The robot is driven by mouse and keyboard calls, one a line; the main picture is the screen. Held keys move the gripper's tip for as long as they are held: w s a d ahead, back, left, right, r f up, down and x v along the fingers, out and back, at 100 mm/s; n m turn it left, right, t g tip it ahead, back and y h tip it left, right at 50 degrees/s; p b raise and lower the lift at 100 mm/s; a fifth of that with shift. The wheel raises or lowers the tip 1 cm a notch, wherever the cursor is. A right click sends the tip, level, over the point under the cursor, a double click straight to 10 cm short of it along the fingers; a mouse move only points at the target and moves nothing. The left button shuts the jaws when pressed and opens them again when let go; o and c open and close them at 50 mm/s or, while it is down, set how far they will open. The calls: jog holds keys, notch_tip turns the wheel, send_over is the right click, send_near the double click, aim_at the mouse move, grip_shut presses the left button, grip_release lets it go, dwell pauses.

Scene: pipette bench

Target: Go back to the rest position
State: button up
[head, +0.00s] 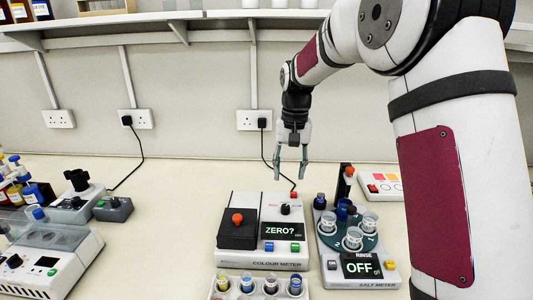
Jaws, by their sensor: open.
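My gripper (291,164) hangs pointing down in the head view, with its two fingers apart and nothing between them. It is in the air in front of the back wall, above the far part of the colour meter (231,258). The colour meter's screen reads "ZERO?". My arm comes in from the upper right and covers part of the right side of the view.
A salt meter (343,282) with several cups and a screen reading "OFF" stands right of the colour meter. A rack (258,295) of vials is at the front. More devices and bottles crowd the left. A shelf (150,22) runs above. The middle-left bench (165,205) is clear.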

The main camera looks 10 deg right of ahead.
jog(key=s+r+t, duration=0.1)
jog(key=s+r, duration=0.6)
jog(key=s, duration=0.1)
jog(key=s+r+n+t, duration=0.1)
jog(key=s+n+t, duration=0.2)
jog(key=s, duration=2.2)
jog(key=shift+s+r+t, duration=0.15)
jog(key=shift+s+t, duration=0.15)
jog(key=shift+t, duration=0.1)
jog(key=shift+r, duration=0.1)
jog(key=shift+c, duration=0.3)
